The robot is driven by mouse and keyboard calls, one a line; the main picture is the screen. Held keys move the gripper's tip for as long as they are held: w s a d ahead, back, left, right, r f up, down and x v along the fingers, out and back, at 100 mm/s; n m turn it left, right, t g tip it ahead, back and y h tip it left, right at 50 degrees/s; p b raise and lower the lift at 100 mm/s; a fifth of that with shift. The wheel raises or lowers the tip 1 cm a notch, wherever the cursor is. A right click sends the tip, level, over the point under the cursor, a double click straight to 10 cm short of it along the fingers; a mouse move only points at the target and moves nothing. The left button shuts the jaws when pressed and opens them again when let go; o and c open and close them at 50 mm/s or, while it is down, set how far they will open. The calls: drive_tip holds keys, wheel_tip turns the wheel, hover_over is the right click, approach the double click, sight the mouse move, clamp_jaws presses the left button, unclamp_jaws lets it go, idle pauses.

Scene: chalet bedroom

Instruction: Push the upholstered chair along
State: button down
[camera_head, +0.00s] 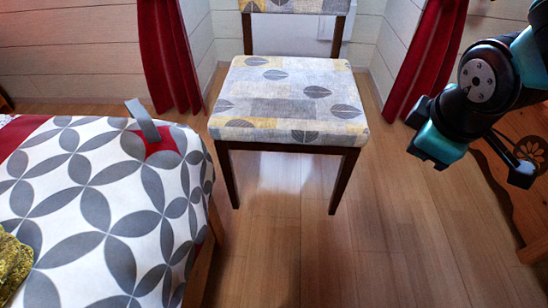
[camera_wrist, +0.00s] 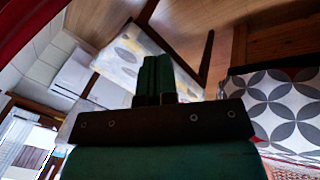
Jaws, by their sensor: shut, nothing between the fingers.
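The upholstered chair (camera_head: 290,95) stands on the wooden floor in the middle of the head view. It has dark wooden legs and a pale seat with grey and yellow leaf patterns; the top of its back is cut off. In the tilted wrist view, the chair's seat (camera_wrist: 125,50) shows beyond my fingers, partly hidden by them. My gripper (camera_wrist: 155,70) has its green fingers together, with nothing between them. In the head view my arm is at the right, apart from the chair, with floor between them.
A bed (camera_head: 95,215) with a grey-and-white patterned cover fills the left, close to the chair. A grey strap-like item (camera_head: 143,120) stands on it. Red curtains (camera_head: 168,55) hang behind. A carved wooden piece (camera_head: 520,170) stands at right. Floor before the chair is clear.

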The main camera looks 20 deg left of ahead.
drive_tip(key=w+a+f+n+t+h+b, duration=0.1)
drive_tip(key=w+a+f+n+t+b, duration=0.25)
drive_tip(key=f, duration=0.25)
drive_tip(key=w+a+f+n+t+h+b, duration=0.1)
drive_tip(key=w+a+f+n+t+b, duration=0.15)
drive_tip(key=a+f+n, duration=0.3)
drive_tip(key=n+t+y+p, duration=0.6)
drive_tip(key=n+t, duration=0.1)
drive_tip(key=n, duration=0.9)
approach(277, 130)
drive_tip(key=shift+m, duration=0.3)
drive_tip(key=b+x, duration=0.4)
drive_tip(key=x, duration=0.2)
drive_tip(key=shift+w+a+f+b, duration=0.1)
drive_tip(key=shift+w+f+b, duration=0.1)
drive_tip(key=shift+w+b, duration=0.2)
drive_tip(key=shift+w+a+r, duration=0.15)
drive_tip(key=shift+w, duration=0.2)
